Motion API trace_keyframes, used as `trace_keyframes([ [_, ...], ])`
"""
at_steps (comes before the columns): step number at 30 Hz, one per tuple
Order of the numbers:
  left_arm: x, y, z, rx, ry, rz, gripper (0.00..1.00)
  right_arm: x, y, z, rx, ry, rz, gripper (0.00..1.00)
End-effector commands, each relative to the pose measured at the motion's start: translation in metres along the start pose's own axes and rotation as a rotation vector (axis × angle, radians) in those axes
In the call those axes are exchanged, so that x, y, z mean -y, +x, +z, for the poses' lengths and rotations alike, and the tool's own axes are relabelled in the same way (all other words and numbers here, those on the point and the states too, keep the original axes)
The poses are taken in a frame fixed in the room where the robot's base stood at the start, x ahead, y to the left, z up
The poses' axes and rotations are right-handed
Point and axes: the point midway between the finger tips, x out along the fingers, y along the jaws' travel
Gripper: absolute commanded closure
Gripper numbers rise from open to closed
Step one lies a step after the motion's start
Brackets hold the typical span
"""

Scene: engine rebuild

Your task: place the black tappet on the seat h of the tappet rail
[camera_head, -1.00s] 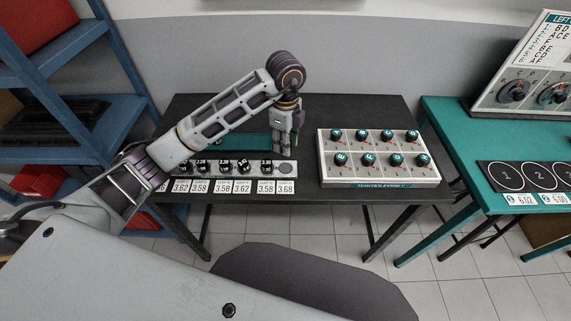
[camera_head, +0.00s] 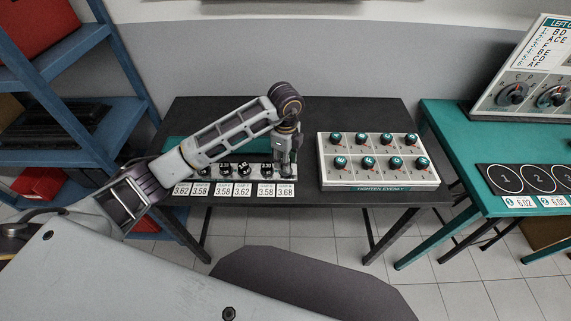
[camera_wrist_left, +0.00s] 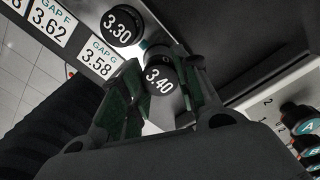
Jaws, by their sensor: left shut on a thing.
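The black tappet (camera_wrist_left: 160,78), marked 3.40, is between the fingers of my left gripper (camera_wrist_left: 165,85) in the left wrist view, and the gripper is shut on it. In the head view my left gripper (camera_head: 287,168) points down over the right end of the pale tappet rail (camera_head: 255,174), above the card reading 3.68. The gripper covers the end seat there. I cannot tell whether the tappet touches the rail or hangs just above it. My right gripper is not in view.
A neighbouring black tappet (camera_wrist_left: 122,25), marked 3.30, stands close by on the rail. Gap cards (camera_head: 265,190) line the rail's front. A teal tray (camera_head: 190,148) lies behind it. A box with several teal-topped knobs (camera_head: 378,176) stands to the right on the black table (camera_head: 310,120).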

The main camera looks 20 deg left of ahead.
Motion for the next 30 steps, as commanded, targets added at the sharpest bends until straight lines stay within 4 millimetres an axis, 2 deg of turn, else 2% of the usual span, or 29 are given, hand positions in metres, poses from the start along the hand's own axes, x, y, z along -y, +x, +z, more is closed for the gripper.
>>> trace_keyframes([
  [7, 0.0, 0.024, 0.0, -0.001, 0.0, 0.0, 0.93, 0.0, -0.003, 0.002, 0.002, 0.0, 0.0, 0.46],
  [22, 0.0, 0.029, 0.0, 0.0, 0.0, -0.001, 0.93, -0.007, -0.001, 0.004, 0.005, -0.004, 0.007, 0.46],
  [23, 0.0, 0.029, 0.0, 0.0, 0.0, 0.0, 0.66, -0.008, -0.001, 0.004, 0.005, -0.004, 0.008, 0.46],
  [27, 0.0, 0.029, 0.0, 0.0, 0.0, 0.0, 0.48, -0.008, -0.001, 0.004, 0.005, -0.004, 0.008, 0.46],
  [30, 0.0, 0.029, 0.0, 0.0, 0.0, 0.0, 0.47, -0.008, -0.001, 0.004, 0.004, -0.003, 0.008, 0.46],
])
